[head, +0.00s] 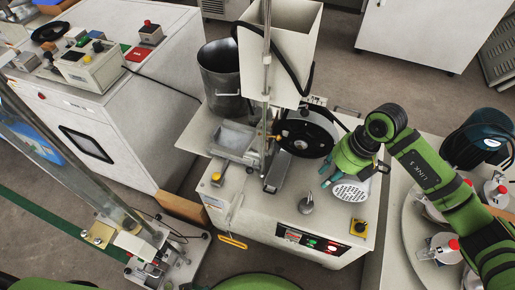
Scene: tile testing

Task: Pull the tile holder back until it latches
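A white-topped testing machine (250,215) stands in the middle of the head view. On it are a dark wheel (307,138) and a metal bar-like part (277,172) beside the wheel's left side. This part may belong to the tile holder, but I cannot tell for certain. My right gripper (331,176) is just right of and in front of the wheel, its fingers pointing left and down. The finger gap is too small to judge, and no held object is clear. A pale round piece with dark markings (350,190) lies just below the gripper. My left gripper is not in view.
A hopper (280,50) and vertical rod rise behind the wheel. A metal bucket (220,80) and a grey tray (232,138) stand left. A small knob-topped weight (306,204) and a yellow-based button (359,227) are near the front. A round table (405,245) is at right.

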